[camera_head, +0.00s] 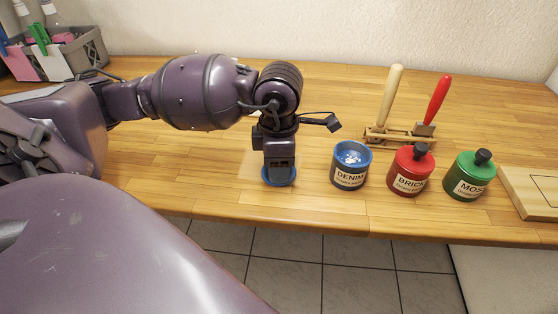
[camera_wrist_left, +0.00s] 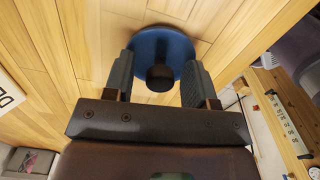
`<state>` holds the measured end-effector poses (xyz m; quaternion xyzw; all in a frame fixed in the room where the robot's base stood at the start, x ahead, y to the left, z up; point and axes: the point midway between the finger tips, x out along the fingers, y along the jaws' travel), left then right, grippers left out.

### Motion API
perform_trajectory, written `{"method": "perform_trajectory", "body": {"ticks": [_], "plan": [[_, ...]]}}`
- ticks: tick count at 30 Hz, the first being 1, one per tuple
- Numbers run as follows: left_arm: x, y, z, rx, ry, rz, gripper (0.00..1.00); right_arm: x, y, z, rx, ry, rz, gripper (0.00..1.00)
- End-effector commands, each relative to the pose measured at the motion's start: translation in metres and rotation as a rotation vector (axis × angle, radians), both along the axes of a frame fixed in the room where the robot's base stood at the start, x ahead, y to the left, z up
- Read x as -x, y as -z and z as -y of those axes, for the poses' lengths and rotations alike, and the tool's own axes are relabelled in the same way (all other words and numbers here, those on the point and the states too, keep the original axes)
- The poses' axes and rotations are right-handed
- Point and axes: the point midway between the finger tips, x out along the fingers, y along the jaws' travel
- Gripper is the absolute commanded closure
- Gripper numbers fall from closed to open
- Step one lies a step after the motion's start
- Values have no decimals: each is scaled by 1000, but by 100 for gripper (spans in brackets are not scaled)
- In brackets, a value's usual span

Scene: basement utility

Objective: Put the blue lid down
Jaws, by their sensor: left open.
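The blue lid (camera_head: 279,182) lies flat on the wooden worktop, left of the open DENIM tin (camera_head: 350,180). In the left wrist view the lid (camera_wrist_left: 160,42) is a blue disc with a black knob (camera_wrist_left: 160,77). My left gripper (camera_head: 279,170) points down right over the lid and hides most of it in the head view. In the left wrist view its two fingers (camera_wrist_left: 158,65) are apart, one on each side of the knob, with gaps showing. My right gripper is not in view.
The red BRICK tin (camera_head: 410,178) and green MOSS tin (camera_head: 468,184) stand lidded to the right. Behind them is a wooden rack (camera_head: 385,138) with two handled tools. A wooden board (camera_head: 530,204) lies far right, a grey basket (camera_head: 92,48) back left.

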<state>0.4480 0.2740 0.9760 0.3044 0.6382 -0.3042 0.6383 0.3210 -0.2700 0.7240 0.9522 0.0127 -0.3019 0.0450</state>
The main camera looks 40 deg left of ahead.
Motion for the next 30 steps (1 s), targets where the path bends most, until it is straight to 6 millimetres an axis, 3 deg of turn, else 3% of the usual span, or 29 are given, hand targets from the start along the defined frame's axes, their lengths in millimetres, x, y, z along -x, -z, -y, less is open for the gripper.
{"method": "perform_trajectory", "body": {"ticks": [7, 21, 30], "plan": [[-1, -20, 0, 0, 1, 4, 49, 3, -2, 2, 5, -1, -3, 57], [0, -105, 0, -1, 0, 4, 49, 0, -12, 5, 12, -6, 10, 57], [0, -123, 0, 0, 0, 0, 49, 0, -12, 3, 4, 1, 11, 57]]}}
